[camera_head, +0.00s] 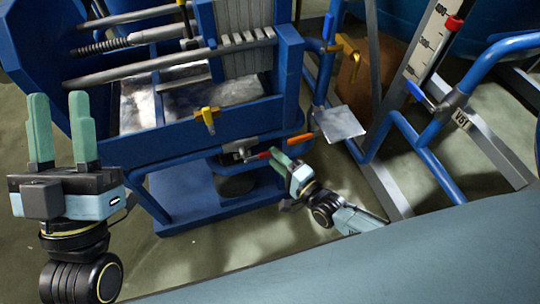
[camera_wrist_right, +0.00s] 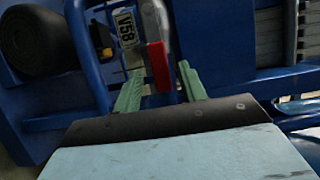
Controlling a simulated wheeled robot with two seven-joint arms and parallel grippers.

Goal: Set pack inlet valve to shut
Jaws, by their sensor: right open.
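A valve with a red-ended handle (camera_wrist_right: 157,65) sits between the fingers of my right gripper (camera_wrist_right: 160,85) in the right wrist view, with a tag reading V58 (camera_wrist_right: 127,27) beside it. No label names the pack inlet valve. In the head view this red handle (camera_head: 263,155) points right from a grey fitting below the blue press frame, and my right gripper (camera_head: 277,160) is at its end. The right fingers are apart; whether they touch the handle cannot be told. My left gripper (camera_head: 62,128) is open, empty and upright at the left, away from the valves.
An orange handle (camera_head: 300,138) is just right of the red one. Yellow handles (camera_head: 208,117) (camera_head: 347,45) sit on the blue frame and further right. A blue handle (camera_head: 420,95) is near a V51 tag (camera_head: 461,118). Blue pipes (camera_head: 430,155) crowd the right side.

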